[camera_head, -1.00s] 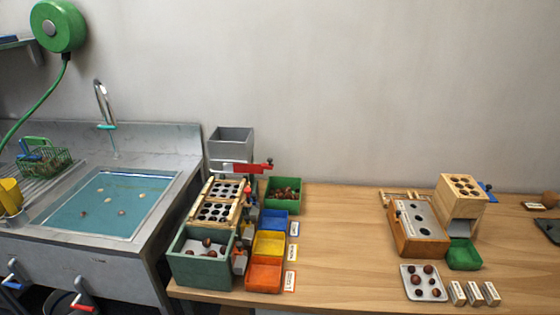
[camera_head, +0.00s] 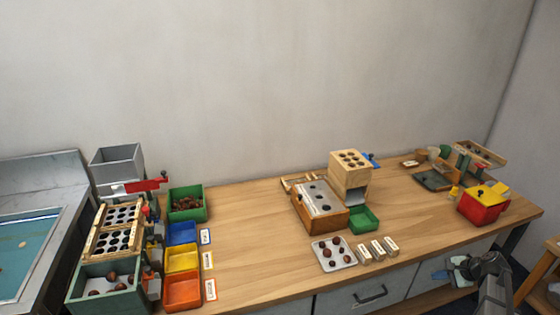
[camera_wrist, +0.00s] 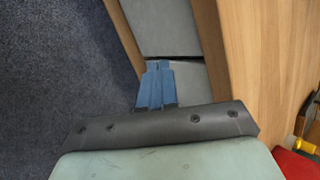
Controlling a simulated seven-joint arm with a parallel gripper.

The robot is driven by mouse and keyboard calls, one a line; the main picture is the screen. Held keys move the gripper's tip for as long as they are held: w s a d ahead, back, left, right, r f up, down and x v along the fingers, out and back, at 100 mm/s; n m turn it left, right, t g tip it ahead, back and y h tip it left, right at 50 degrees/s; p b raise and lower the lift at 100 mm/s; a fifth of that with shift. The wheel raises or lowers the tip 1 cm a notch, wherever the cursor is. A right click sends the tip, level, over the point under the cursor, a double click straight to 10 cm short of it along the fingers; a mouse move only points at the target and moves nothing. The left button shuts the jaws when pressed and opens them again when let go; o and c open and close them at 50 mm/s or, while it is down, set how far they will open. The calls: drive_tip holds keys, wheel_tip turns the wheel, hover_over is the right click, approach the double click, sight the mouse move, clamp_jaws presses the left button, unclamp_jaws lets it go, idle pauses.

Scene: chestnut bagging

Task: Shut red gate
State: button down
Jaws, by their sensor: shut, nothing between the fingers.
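The red gate (camera_head: 148,185) is a flat red bar with a dark knob at its right end. It lies just below the grey hopper (camera_head: 118,162) at the left of the bench and sticks out to the right. How far it is slid in, I cannot tell. My gripper (camera_head: 436,275) is far off at the lower right, in front of the bench's drawer fronts. In the wrist view its blue fingers (camera_wrist: 157,66) are together and empty, with a grey panel behind them. The gate does not show in the wrist view.
Below the hopper are a wooden rack (camera_head: 117,230) with dark holes and a green box (camera_head: 112,289). Blue, yellow and orange trays stand beside it. A wooden block stand (camera_head: 351,170) and a red box (camera_head: 484,209) stand further right.

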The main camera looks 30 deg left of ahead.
drive_tip(key=w+d+r+m+t+y, duration=0.1)
drive_tip(key=w+r, duration=0.5)
drive_tip(key=r, duration=0.4)
drive_tip(key=w+d+r+m+t+y, duration=0.1)
drive_tip(key=w+r+t, duration=0.1)
drive_tip(key=w+r, duration=0.6)
drive_tip(key=w+a+r+n+y, duration=0.1)
drive_tip(key=a+r+n+y, duration=0.1)
drive_tip(key=a+r, duration=0.85)
drive_tip(key=s+a+r+n+g+y, duration=0.1)
drive_tip(key=s+a+n+g, duration=0.15)
drive_tip(key=a, duration=1.05)
drive_tip(key=s+a+n+g+y, duration=0.1)
drive_tip(key=s+a+n+g, duration=0.15)
drive_tip(key=a, duration=1.05)
drive_tip(key=s+a+r+n+g+y, duration=0.1)
drive_tip(key=s+a+n+g, duration=0.2)
drive_tip(key=a, duration=1)
drive_tip(key=s+a+n+g, duration=0.2)
drive_tip(key=s+a+n, duration=0.1)
drive_tip(key=s+a, duration=0.7)
drive_tip(key=s+a+n+g, duration=0.2)
drive_tip(key=s+a, duration=0.9)
drive_tip(key=a, duration=0.7)
drive_tip(key=s+a+f+n+g+h, duration=0.1)
drive_tip(key=s+a+n+g, duration=0.2)
drive_tip(key=s+a, duration=0.7)
drive_tip(key=a+n, duration=0.1)
drive_tip(key=a, duration=0.4)
drive_tip(key=shift+s, duration=0.15)
